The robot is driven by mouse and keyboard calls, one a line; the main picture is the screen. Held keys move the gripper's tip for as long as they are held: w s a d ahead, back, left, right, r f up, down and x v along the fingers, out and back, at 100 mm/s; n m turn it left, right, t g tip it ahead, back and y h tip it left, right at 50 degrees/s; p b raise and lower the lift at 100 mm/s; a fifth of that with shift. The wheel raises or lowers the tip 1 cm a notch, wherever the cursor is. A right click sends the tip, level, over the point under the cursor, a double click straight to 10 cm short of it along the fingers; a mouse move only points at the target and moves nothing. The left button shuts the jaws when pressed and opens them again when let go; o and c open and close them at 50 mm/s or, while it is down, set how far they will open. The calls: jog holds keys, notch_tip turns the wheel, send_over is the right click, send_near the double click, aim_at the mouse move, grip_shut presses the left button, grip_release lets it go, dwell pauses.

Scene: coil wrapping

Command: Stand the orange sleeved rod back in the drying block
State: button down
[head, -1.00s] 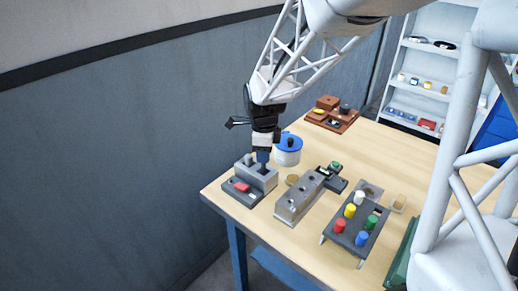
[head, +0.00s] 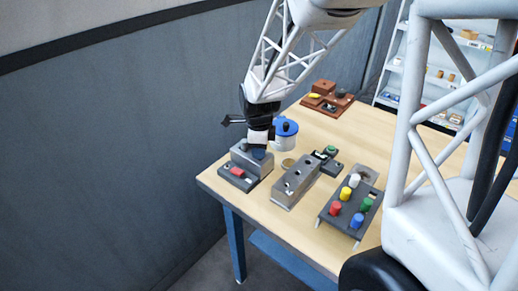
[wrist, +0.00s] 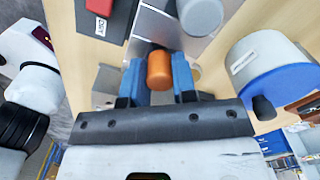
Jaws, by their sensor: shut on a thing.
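In the wrist view the orange sleeved rod (wrist: 159,70) sits between the two blue fingers of my gripper (wrist: 160,78), which are shut on it. In the head view my gripper (head: 258,153) is low over the grey block with the red button (head: 262,168); the orange rod is hidden there. I cannot tell how far the rod's lower end is inside this block. A long metal block with holes along its top (head: 294,183) stands to the right, apart from my gripper.
A white jar with a blue lid (head: 285,134) stands close behind my gripper. A dark rack with several coloured caps (head: 340,222) is at the right front. A brown tray (head: 327,101) lies at the back. The table's left edge is close to the grey block.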

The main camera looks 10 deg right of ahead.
jog(key=shift+f, duration=0.1)
jog(key=c, duration=0.9)
grip_release()
jog(key=shift+r, duration=6.1)
jog(key=shift+s, duration=0.1)
